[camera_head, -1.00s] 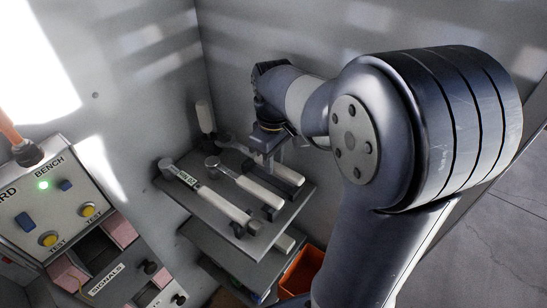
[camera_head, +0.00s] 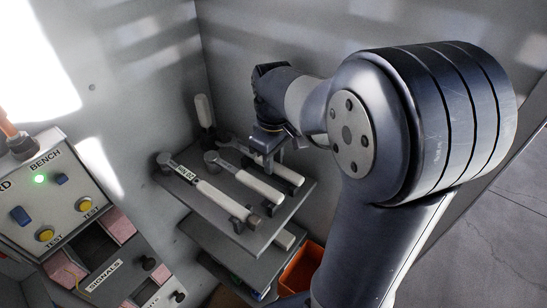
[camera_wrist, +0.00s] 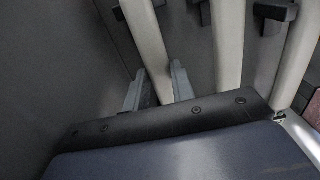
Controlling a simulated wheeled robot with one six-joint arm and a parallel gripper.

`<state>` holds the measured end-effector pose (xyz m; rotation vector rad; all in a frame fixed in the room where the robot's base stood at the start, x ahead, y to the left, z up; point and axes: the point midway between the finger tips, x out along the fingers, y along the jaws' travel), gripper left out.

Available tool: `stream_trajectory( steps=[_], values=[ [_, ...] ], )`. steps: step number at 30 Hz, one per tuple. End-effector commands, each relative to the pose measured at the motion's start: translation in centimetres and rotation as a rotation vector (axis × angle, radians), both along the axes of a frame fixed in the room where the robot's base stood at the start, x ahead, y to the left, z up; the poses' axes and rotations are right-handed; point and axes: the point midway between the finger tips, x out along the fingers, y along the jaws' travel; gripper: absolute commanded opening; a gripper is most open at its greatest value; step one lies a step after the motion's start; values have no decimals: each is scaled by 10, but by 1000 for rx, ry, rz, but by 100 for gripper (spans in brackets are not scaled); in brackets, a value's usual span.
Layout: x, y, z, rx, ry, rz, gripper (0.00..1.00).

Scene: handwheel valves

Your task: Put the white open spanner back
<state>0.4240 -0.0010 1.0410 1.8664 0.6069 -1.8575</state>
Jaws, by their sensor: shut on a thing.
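The white open spanner (camera_head: 288,174) is the rearmost of the white-handled tools at the shelf in the head view. Its grey head end (camera_head: 229,141) points to the back left. My gripper (camera_head: 270,162) points down over its handle and is shut on it. In the wrist view, the two fingers (camera_wrist: 155,88) stand on either side of the white handle (camera_wrist: 147,45). The handle lies along the rear row of the shelf, close to its dark support; whether it fully rests there I cannot tell.
A grey shelf (camera_head: 243,238) also carries a middle white-handled tool (camera_head: 261,186) and a labelled front one (camera_head: 222,200), on dark supports. Grey walls stand close behind and left. A lower shelf, an orange bin (camera_head: 302,268) and a control panel (camera_head: 50,205) are nearby.

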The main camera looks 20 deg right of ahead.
Motion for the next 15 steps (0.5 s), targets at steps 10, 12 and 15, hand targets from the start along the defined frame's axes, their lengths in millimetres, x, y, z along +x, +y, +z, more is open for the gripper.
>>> stream_trajectory(
  steps=[10, 12, 15],
  values=[
    [0, 0, 0, 1, -1, 0, 39],
    [0, 0, 0, 1, -1, 0, 44],
    [0, 0, 0, 1, -1, 0, 50]
  ],
)
